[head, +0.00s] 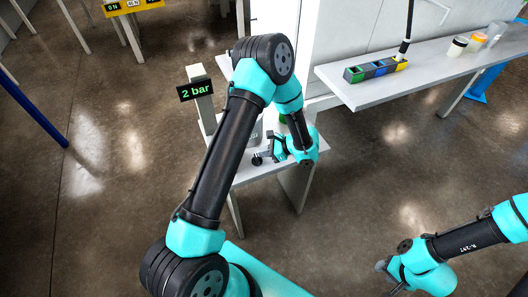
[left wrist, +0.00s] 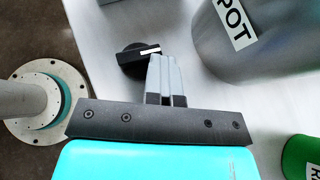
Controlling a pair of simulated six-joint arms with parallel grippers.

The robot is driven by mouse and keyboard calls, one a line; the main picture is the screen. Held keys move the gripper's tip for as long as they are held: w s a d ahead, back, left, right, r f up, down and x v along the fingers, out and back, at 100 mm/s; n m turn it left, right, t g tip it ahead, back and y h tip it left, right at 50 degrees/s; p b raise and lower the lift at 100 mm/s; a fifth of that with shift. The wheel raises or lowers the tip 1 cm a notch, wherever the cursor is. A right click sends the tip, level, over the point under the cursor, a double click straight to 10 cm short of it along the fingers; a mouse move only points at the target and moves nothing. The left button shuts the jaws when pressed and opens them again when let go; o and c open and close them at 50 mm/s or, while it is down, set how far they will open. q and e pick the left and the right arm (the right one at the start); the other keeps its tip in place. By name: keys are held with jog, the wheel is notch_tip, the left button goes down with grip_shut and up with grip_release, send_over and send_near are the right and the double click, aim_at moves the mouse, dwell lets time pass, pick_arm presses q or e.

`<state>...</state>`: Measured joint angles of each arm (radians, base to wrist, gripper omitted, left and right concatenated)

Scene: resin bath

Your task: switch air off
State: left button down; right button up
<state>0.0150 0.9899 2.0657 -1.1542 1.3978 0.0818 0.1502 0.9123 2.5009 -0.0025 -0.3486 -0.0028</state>
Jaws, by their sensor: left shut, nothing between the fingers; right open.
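A black round knob (left wrist: 137,60) with a white pointer mark sits on the pale table top; it also shows in the head view (head: 257,160). The mark points to the right in the left wrist view. My left gripper (left wrist: 164,60) is shut and empty, its fingertips beside the knob's right edge near the mark. I cannot tell whether they touch it. In the head view my left gripper (head: 267,153) is low over the small table. A display (head: 195,90) on a post reads "2 bar" in green. My right gripper (head: 384,281) is open and empty, away at the lower right.
A grey pot labelled "POT" (left wrist: 225,50) stands close to the right of my left fingers. A green container (left wrist: 302,158) is at the lower right. A long bench (head: 345,90) with coloured bins (head: 376,69) and jars stands at the upper right. Floor around is clear.

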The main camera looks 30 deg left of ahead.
pick_arm(q)
jog(key=shift+s+d+f, duration=0.1)
jog(key=shift+s+d, duration=0.1)
jog(key=shift+s, duration=0.6)
jog(key=shift+w+d, duration=0.25)
jog(key=shift+d, duration=0.2)
jog(key=d, duration=0.1)
jog(key=w+d, duration=0.2)
jog(key=shift+w+d+r, duration=0.25)
jog(key=shift+d+r, duration=0.1)
jog(key=v, duration=0.9)
jog(key=shift+w, duration=0.15)
